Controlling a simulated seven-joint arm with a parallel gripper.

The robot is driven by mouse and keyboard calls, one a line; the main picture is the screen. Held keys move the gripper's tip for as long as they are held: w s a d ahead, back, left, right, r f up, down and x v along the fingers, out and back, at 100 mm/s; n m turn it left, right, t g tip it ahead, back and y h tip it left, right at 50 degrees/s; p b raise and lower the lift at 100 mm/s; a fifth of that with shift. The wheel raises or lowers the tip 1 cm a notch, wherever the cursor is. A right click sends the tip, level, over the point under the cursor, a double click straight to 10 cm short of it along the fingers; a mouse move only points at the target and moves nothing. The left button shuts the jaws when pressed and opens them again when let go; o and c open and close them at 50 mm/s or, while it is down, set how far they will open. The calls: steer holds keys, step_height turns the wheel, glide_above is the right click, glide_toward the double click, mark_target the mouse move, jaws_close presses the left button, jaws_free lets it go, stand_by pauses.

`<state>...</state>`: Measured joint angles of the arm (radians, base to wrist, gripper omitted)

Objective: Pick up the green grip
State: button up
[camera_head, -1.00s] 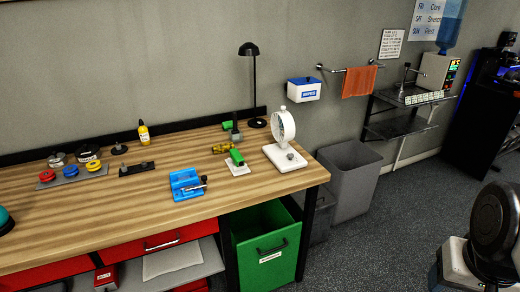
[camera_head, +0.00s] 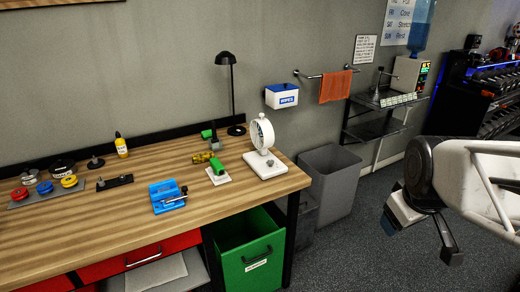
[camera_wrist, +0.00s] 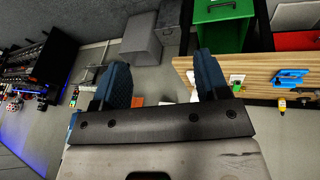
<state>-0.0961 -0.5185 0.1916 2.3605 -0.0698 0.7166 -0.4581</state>
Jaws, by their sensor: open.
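A green grip-like piece (camera_head: 217,166) lies on a small white pad (camera_head: 220,178) near the right end of the wooden workbench (camera_head: 120,220). A second green piece (camera_head: 207,134) sits on a dark tool-like object (camera_head: 212,146) behind it. I cannot tell for certain which is the green grip. My gripper (camera_head: 420,238) is open and empty at the right, over the floor and well away from the bench. In the wrist view, my gripper (camera_wrist: 162,80) shows two blue fingers spread apart, and a small green piece (camera_wrist: 237,77) shows beyond the right finger.
A white fan-like device (camera_head: 263,150) stands right of the pad. A blue fixture (camera_head: 165,196) lies to its left and a brass part (camera_head: 202,157) behind it. A black lamp (camera_head: 230,90) rises at the back. A grey bin (camera_head: 330,180) stands between bench and arm.

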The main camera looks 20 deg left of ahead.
steer(key=w+a+f+n+t+y, duration=0.2)
steer(key=w+a+n, duration=0.85)
steer(key=w, duration=0.25)
steer(key=w+a+f+n+t+y, duration=0.1)
steer(key=w+a+f+n+t, duration=0.15)
steer(key=w+a+n, duration=0.85)
steer(key=n+y, duration=0.7)
steer(key=n, duration=1)
glide_toward(217, 163)
steer(key=shift+w+a+f+t, duration=0.2)
steer(key=shift+w+a+t, duration=0.05)
steer(key=shift+a, duration=0.4)
steer(key=shift+w, duration=0.1)
steer(key=shift+x, duration=1.2)
steer(key=shift+w+a+f, duration=0.1)
steer(key=shift+f, duration=0.05)
steer(key=shift+x, duration=2.45)
steer(key=shift+f, duration=0.1)
steer(key=shift+c, duration=0.5)
